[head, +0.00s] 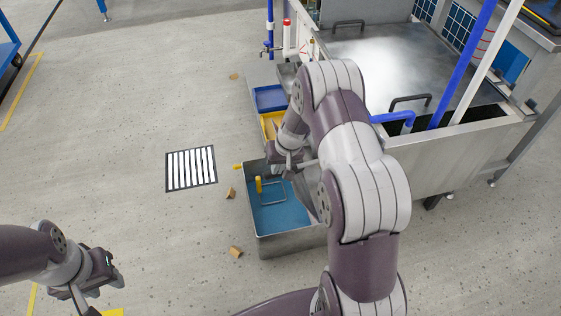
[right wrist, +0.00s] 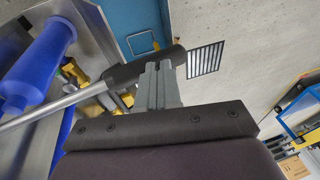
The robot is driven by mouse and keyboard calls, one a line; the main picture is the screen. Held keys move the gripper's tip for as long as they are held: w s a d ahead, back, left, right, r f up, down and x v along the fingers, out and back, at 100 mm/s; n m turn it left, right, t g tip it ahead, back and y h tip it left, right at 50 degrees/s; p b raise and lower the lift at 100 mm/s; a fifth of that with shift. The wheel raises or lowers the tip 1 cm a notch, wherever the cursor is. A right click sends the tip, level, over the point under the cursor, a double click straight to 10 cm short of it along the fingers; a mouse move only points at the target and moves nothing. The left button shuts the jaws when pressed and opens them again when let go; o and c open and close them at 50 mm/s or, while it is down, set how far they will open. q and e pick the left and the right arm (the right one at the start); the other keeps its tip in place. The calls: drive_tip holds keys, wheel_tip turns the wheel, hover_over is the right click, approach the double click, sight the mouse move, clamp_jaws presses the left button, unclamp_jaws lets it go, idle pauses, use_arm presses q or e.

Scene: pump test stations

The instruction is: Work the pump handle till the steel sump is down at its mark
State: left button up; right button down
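The steel sump (head: 254,212) stands on the floor in the head view, holding blue liquid and a yellow upright piece (head: 258,184). My right arm hides its right side. The pump handle (right wrist: 60,104) is a pale rod with a black grip (right wrist: 122,72), crossing the right wrist view. My right gripper (right wrist: 157,66) has its fingers together, overlapping the grip; nothing shows clearly between them, and I cannot tell whether they touch it. It is above the sump in the head view (head: 285,165). My left gripper (head: 95,283) is low at left, away from the sump; its finger gap is unclear.
A blue tray (head: 270,97) and a yellow tray (head: 266,126) stand behind the sump. A large steel tank (head: 450,155) with pipes is at right. A striped floor grate (head: 191,169) and small brown blocks (head: 235,252) lie left of the sump. Open floor is at left.

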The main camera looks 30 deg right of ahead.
wheel_tip(320, 180, down, 3)
drive_tip(key=shift+f+b, duration=0.1)
drive_tip(key=shift+b, duration=0.75)
use_arm(q)
drive_tip(key=f, duration=0.3)
drive_tip(key=shift+s+a, duration=0.1)
drive_tip(key=shift+s, duration=0.1)
use_arm(e)
drive_tip(key=shift+s+f, duration=0.2)
drive_tip(key=shift+s, duration=0.1)
use_arm(q)
drive_tip(key=shift+b, duration=0.3)
use_arm(e)
drive_tip(key=shift+s+a+f, duration=0.1)
drive_tip(key=shift+f, duration=0.05)
use_arm(q)
wheel_tip(320, 180, up, 7)
drive_tip(key=s+p, duration=0.1)
drive_tip(key=p, duration=0.6)
drive_tip(key=shift+s+a+r+p, duration=0.15)
drive_tip(key=shift+p, duration=0.15)
use_arm(e)
drive_tip(key=s+a+r, duration=0.1)
drive_tip(key=a+r, duration=0.2)
drive_tip(key=r, duration=1.1)
drive_tip(key=shift+a+r, duration=0.3)
